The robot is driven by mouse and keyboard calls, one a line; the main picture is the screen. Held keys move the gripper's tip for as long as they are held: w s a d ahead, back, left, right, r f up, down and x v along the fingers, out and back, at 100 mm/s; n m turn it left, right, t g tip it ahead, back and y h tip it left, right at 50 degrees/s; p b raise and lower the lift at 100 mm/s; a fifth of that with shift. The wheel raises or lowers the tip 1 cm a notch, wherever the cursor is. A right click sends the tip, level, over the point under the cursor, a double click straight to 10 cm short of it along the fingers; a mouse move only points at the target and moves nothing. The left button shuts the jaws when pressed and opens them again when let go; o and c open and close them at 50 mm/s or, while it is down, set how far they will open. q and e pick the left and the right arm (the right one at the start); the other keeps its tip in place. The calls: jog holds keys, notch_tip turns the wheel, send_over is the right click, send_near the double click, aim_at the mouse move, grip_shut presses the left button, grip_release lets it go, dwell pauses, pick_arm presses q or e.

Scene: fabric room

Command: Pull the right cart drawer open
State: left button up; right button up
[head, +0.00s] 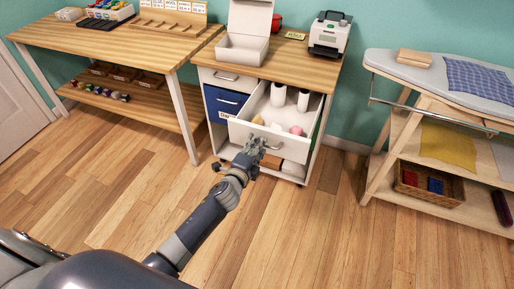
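The cart (290,62) has a wooden top and white body and stands against the wall. Its right drawer (297,147) is pulled out, with its white front standing clear of the cart. White bottles or rolls (278,94) and small pink and yellow items lie inside. My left gripper (255,148) is at the lower part of that drawer's front, near its handle, and covers part of it. Whether its fingers are open, or closed on the handle, is too small to tell. My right gripper is out of view.
Left of the open drawer, the cart has a shut white drawer (227,77) and a blue bin (225,101). An open white box (243,48) and a machine (328,36) stand on top. A wooden table (110,42) is left, an ironing stand (430,85) right. Floor in front is clear.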

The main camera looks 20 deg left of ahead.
pick_arm(q)
jog(key=v, duration=1.2)
dwell(0.3)
jog(key=s+a+f+n+g+p, duration=0.1)
jog(key=s+f+n+g, duration=0.45)
jog(key=f, duration=0.95)
jog(key=s+a+f+n+g, duration=0.1)
jog(key=s+f+n+g, duration=0.1)
jog(key=s+f, duration=0.95)
jog(key=s+f+n+g, duration=0.3)
jog(key=s+f, duration=0.6)
jog(key=s, duration=0.4)
jog(key=s+f+n+g, duration=0.4)
jog(key=s+f, duration=0.4)
jog(key=s, duration=0.5)
jog(key=shift+s+d+f+n+y+p, duration=0.2)
jog(key=shift+d+f+n+y+p, duration=0.15)
jog(key=shift+n, duration=0.4)
